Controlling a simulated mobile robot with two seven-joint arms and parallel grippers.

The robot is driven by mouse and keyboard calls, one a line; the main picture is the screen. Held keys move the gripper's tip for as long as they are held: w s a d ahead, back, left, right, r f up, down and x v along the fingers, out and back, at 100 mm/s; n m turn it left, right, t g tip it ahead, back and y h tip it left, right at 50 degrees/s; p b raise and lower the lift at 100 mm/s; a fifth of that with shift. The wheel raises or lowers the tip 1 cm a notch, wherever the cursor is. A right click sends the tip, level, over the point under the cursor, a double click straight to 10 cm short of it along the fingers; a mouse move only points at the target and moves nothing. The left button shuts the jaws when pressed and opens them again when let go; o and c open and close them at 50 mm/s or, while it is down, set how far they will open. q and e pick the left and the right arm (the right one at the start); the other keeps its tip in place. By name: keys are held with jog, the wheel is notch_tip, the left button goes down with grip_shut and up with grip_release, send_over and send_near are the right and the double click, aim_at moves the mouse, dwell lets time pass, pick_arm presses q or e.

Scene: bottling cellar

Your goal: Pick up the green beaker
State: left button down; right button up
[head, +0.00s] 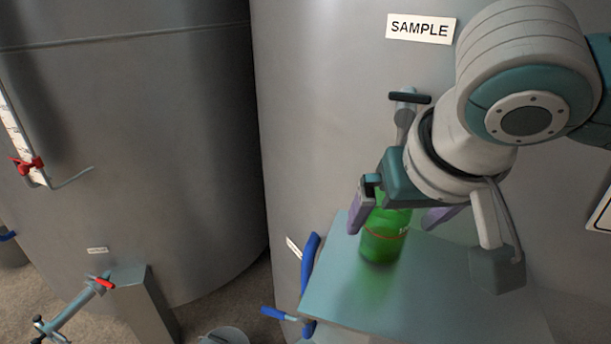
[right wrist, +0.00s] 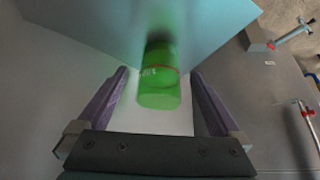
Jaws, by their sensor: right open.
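The green beaker (head: 382,246) is see-through, with a red line and small white markings, and stands upright on a pale blue-grey shelf (head: 350,301) in front of the tank. My right gripper (head: 398,220) is open, with its purple fingers on either side of the beaker's upper part. In the right wrist view the beaker (right wrist: 160,88) shows between the two open fingers (right wrist: 160,90), with gaps on both sides. The gripper hides part of the beaker's top in the head view. My left gripper is in neither view.
A large steel tank with a SAMPLE sign (head: 421,28) rises behind the shelf, with a black-handled tap (head: 409,98) above the beaker. A blue handle (head: 310,262) is at the shelf's left edge. A bucket (head: 224,336) stands on the floor.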

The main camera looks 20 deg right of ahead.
aim_at(384, 231)
jog(key=x, duration=0.5)
jog(key=shift+w, duration=0.1)
jog(key=shift+c, duration=0.2)
jog(key=c, duration=1.5)
jog(key=shift+c, duration=0.2)
